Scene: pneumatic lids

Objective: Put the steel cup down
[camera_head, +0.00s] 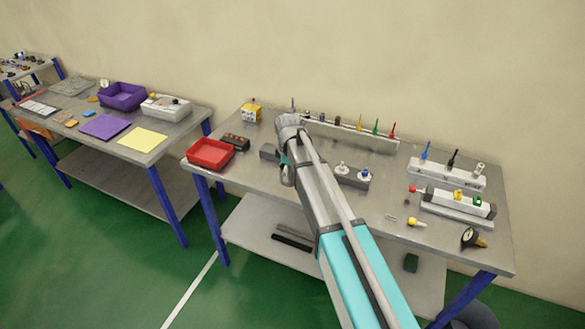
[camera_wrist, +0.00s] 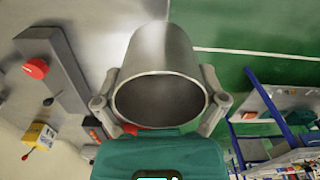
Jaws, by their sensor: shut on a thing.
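The steel cup (camera_wrist: 158,62) is a plain grey cylinder in the wrist view, its round open mouth facing the camera. My gripper (camera_wrist: 160,98) is shut on it, with one grey finger at each side of the cup near its rim. In the head view my arm stretches over the right-hand steel table (camera_head: 385,215). The gripper end there is mostly hidden behind my arm, and I cannot make out the cup clearly. I cannot tell whether the cup touches the tabletop.
A red tray (camera_head: 210,153) stands at the table's left corner, with a dark block with red buttons (camera_head: 236,142) and a yellow box (camera_head: 251,112) behind it. Fittings and a tool rack (camera_head: 350,133) line the back. Another table (camera_head: 75,105) stands left. Bare tabletop shows front centre.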

